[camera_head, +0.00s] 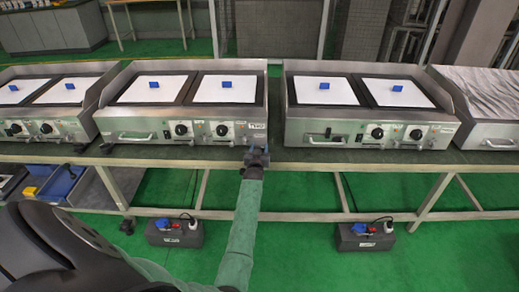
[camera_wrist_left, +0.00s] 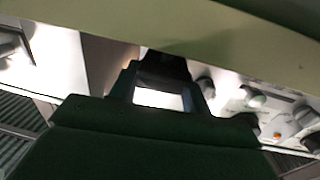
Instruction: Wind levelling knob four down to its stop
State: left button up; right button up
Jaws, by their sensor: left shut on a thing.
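My left gripper (camera_head: 257,157) reaches up from below to the front right corner of the second heating unit (camera_head: 160,131), at the front edge of the bench. It also shows in the left wrist view (camera_wrist_left: 163,80), where its dark fingers are shut on a small dark piece at the tips. This piece sits under the unit's corner, where a levelling knob would be. The fingers and shadow hide most of it, so its height and any gap to its stop cannot be told. No number shows on it. My right gripper is not in view.
The bench (camera_head: 300,157) carries several heating units in a row; another unit (camera_head: 370,128) stands just right of the gripper. Control knobs (camera_head: 182,129) line the fronts. Below are a blue bin (camera_head: 62,182) and two dark boxes (camera_head: 175,231) on the green floor.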

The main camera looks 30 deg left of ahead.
pick_arm(q)
jog(key=shift+o, duration=0.2)
jog(key=shift+n+y, duration=0.3)
jog(key=shift+y, duration=0.2)
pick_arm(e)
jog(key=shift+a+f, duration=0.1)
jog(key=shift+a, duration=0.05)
pick_arm(q)
jog(key=o, duration=1)
jog(key=shift+c, duration=0.2)
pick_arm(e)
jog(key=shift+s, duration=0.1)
pick_arm(q)
jog(key=shift+s, duration=0.1)
jog(key=shift+s+d+r+p, duration=0.1)
jog(key=shift+s+d+p, duration=0.15)
jog(key=shift+p, duration=0.1)
jog(key=p+v, duration=0.3)
jog(key=v, duration=0.4)
jog(key=shift+p, duration=0.35)
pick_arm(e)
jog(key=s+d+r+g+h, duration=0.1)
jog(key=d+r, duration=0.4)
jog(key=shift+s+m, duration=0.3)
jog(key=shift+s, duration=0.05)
